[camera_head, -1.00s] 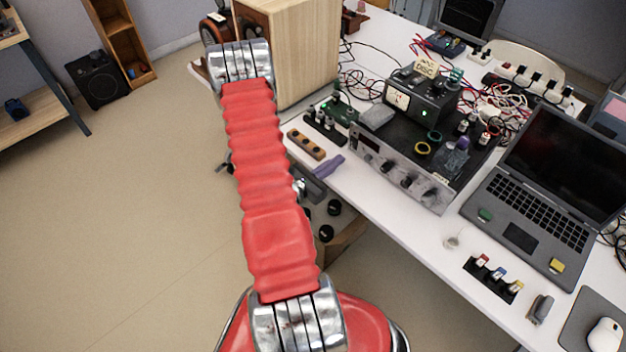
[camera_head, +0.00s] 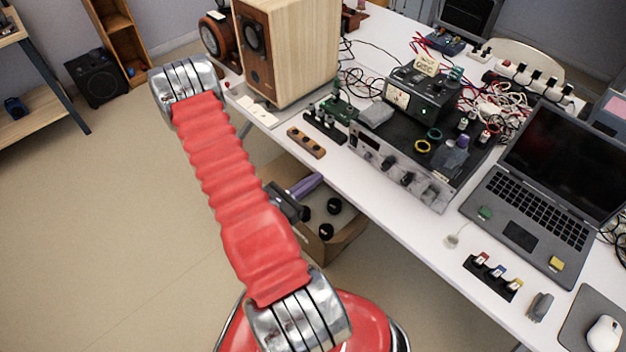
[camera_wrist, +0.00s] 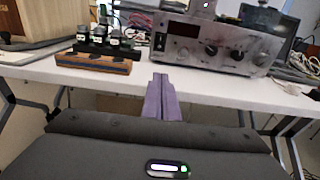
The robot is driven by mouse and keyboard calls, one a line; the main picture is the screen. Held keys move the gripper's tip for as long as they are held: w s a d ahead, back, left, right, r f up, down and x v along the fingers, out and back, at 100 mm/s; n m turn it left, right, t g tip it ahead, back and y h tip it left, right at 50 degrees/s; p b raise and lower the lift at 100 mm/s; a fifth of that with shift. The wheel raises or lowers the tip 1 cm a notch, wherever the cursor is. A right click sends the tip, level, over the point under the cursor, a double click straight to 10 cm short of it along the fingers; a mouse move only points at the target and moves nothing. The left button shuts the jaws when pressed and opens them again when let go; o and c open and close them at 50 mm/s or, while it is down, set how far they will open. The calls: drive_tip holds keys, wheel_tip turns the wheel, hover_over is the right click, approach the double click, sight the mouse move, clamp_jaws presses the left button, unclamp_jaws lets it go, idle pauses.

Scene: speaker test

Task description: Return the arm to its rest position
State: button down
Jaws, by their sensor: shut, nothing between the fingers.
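My red ribbed arm (camera_head: 225,175) reaches up and to the left in the head view, over the floor beside the table. My gripper (camera_head: 318,179) has purple fingers, closed together and empty. It is seen just off the table's front edge, over the open box. In the wrist view my gripper (camera_wrist: 160,82) shows its two purple fingers side by side, pointing toward the table's edge with nothing between them. Part of the gripper's body is hidden behind the arm.
The white table (camera_head: 380,205) carries a wooden speaker (camera_head: 300,50), a wooden block with holes (camera_head: 306,143), a grey bench instrument (camera_head: 400,170) and a laptop (camera_head: 530,195). A cardboard box (camera_head: 345,240) with black round parts stands below the edge. The floor at left is clear.

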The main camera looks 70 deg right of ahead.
idle(0.7)
drive_tip(key=s+a+r+m+g+y, duration=0.3)
drive_tip(key=s+a+m+g+y, duration=0.25)
drive_tip(key=a+m+y, duration=0.35)
drive_tip(key=w+a+r+m+t+y, duration=0.3)
drive_tip(key=w+a+r+t, duration=0.3)
drive_tip(key=w+a, duration=0.4)
drive_tip(key=w+a+r+m+t+y, duration=0.25)
drive_tip(key=w+a+r+t, duration=0.45)
drive_tip(key=a, duration=0.4)
drive_tip(key=w+a+r+n+t, duration=0.1)
drive_tip(key=w+a+r+t, duration=0.1)
drive_tip(key=a+r, duration=0.4)
drive_tip(key=w+a+r+t+y, duration=0.1)
drive_tip(key=a+r+t, duration=0.3)
drive_tip(key=r, duration=0.5)
drive_tip(key=shift+w+a+r+n, duration=0.2)
drive_tip(key=shift+w+a+n, duration=0.3)
drive_tip(key=shift+a, duration=0.55)
